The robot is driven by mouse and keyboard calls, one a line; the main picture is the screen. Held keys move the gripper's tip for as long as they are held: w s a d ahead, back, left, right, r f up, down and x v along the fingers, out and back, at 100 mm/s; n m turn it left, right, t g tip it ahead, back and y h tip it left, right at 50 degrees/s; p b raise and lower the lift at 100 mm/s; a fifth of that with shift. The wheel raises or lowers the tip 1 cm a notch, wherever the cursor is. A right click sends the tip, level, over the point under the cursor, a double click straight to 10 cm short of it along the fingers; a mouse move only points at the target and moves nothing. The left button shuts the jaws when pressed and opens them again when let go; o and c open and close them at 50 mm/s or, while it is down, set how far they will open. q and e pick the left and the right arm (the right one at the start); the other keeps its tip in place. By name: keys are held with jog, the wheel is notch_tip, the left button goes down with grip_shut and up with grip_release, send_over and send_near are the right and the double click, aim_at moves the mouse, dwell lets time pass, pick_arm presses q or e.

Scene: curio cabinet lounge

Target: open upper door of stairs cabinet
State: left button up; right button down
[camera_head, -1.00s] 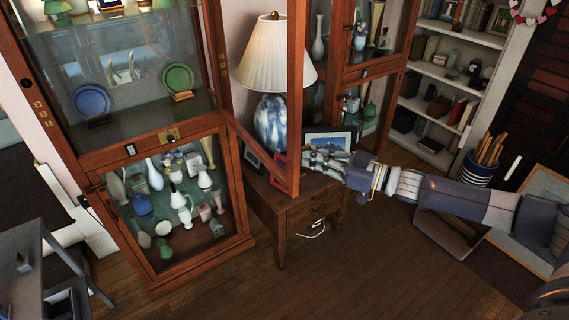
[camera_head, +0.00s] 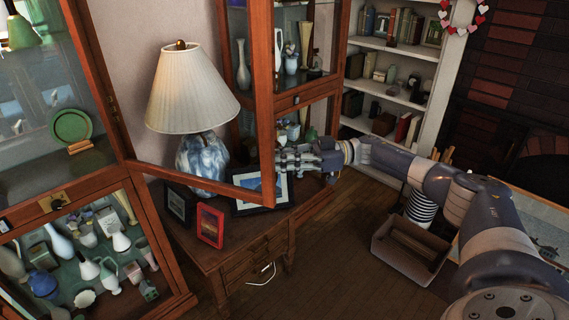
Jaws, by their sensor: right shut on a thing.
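The wood-framed glass cabinet (camera_head: 75,190) stands at the left, partly cut off by the picture edge. Its upper door (camera_head: 262,85) stands open, swung out to the right, with its lower rail (camera_head: 215,189) passing in front of the lamp. The lamp shows through the door's glass. My right gripper (camera_head: 280,158) reaches in from the right and is shut on the door's free edge, near its lower corner. The fingertips are partly hidden at the frame. The lower door (camera_head: 125,187) of the cabinet is shut. My left gripper is not in view.
A small wooden table (camera_head: 255,245) holds a white-shaded lamp (camera_head: 190,90) and picture frames, including a red one (camera_head: 210,226), close below the door. A second glass cabinet (camera_head: 295,97) stands behind. A grey open box (camera_head: 410,247) lies on the floor. Floor in front is clear.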

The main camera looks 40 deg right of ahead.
jog(key=shift+w+a+r, duration=0.15)
jog(key=shift+w+r, duration=0.1)
jog(key=shift+r, duration=0.15)
jog(key=c, duration=2)
grip_release()
jog(key=shift+o, duration=1.4)
jog(key=shift+w+a, duration=0.1)
jog(key=shift+w, duration=0.05)
jog(key=shift+w+a, duration=0.1)
jog(key=shift+d, duration=0.2)
